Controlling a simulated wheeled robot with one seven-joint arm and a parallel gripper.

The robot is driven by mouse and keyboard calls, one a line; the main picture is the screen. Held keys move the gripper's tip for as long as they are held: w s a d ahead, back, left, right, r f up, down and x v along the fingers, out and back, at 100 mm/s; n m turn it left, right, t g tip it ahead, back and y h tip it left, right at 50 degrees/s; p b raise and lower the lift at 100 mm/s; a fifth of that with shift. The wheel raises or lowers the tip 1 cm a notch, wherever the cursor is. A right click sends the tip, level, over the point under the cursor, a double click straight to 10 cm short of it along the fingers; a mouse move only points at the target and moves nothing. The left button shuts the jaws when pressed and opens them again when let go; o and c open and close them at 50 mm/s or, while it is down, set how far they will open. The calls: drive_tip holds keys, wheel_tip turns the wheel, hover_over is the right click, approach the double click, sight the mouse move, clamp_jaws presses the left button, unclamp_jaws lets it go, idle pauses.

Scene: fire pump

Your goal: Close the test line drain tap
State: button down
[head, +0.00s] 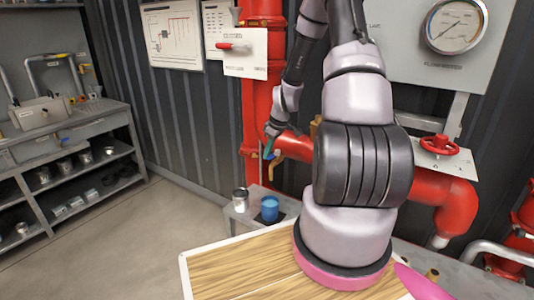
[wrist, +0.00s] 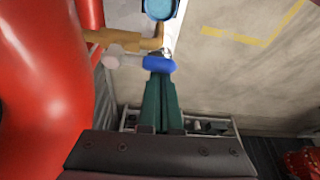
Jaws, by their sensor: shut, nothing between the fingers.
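The drain tap is a brass fitting (wrist: 128,40) with a blue lever handle (wrist: 160,63), low on the red pipe. In the wrist view the handle lies crosswise, beside a pale rounded part. In the head view the brass tap (head: 278,156) shows just left of my arm. My gripper (wrist: 158,76) has its green fingers together and empty, with their tips right at the handle. I cannot tell whether they touch it. In the head view my gripper (head: 267,149) is small and partly hidden. A blue cup (head: 270,207) stands below the tap; it also shows in the wrist view (wrist: 160,8).
A metal can (head: 240,200) stands left of the cup on a low grey stand. The red pipe (wrist: 45,100) runs close on the left in the wrist view. A red handwheel (head: 440,145) is at right. A workbench (head: 80,125) stands far left; floor between is clear.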

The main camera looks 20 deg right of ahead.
sight(278, 153)
drive_tip(key=shift+s+d+n, duration=0.1)
drive_tip(key=shift+s+n, duration=0.05)
drive_tip(key=shift+n, duration=0.15)
drive_tip(key=shift+s+d+n+g+y, duration=0.35)
drive_tip(key=shift+s+n, duration=0.2)
drive_tip(key=shift+n, duration=0.65)
drive_tip(key=n, duration=0.1)
drive_tip(key=s+d+n+g, duration=0.1)
drive_tip(key=n, duration=0.1)
drive_tip(key=shift+s+d+n+y, duration=0.1)
drive_tip(key=shift+d+n+y, duration=0.05)
drive_tip(key=shift+n+y, duration=0.15)
drive_tip(key=shift+s+d, duration=0.45)
drive_tip(key=shift+d, duration=0.55)
drive_tip(key=shift+w, duration=0.1)
drive_tip(key=shift+w+a, duration=0.25)
drive_tip(key=shift+w, duration=0.45)
